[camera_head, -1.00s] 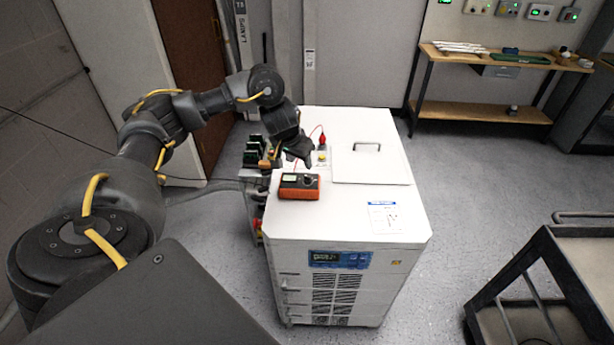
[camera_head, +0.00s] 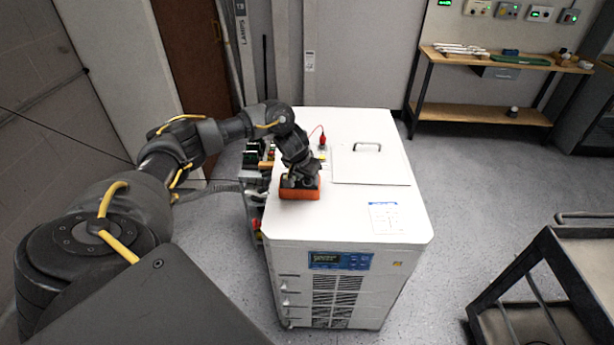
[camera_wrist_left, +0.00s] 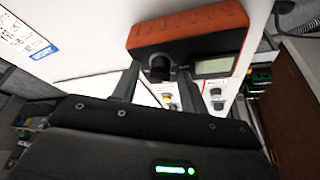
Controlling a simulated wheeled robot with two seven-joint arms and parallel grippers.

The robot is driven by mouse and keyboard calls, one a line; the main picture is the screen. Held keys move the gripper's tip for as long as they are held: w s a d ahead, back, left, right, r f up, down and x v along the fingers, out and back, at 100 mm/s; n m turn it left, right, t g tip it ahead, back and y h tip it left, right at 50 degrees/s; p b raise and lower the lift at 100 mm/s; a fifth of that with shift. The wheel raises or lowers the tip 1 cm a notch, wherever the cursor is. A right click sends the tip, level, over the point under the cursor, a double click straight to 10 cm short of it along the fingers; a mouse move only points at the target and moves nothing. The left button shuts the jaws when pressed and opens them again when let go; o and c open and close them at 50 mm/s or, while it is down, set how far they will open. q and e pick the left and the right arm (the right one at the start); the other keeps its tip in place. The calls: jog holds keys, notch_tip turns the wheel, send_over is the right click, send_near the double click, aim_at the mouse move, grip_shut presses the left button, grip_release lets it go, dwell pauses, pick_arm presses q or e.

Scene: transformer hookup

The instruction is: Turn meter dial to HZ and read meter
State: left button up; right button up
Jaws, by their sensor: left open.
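The orange and black meter (camera_head: 300,195) sits on the white cabinet top near its left edge. In the left wrist view the meter (camera_wrist_left: 190,38) shows its round black dial (camera_wrist_left: 158,68) and its small grey display (camera_wrist_left: 212,67). I cannot read the display or the dial's setting. My left gripper (camera_head: 300,182) is over the meter and hides most of its face in the head view. In the left wrist view the open fingers of my left gripper (camera_wrist_left: 158,85) stand on either side of the dial. I cannot tell whether they touch it. My right gripper is not in view.
The white cabinet (camera_head: 400,215) has a handled lid (camera_head: 370,165) and a front control panel (camera_head: 340,260). A red connector (camera_head: 322,142) stands behind the meter. A dark cart (camera_head: 560,260) is at the right, and a wooden bench (camera_head: 500,60) at the back.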

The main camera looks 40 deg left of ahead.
pick_arm(q)
grip_shut()
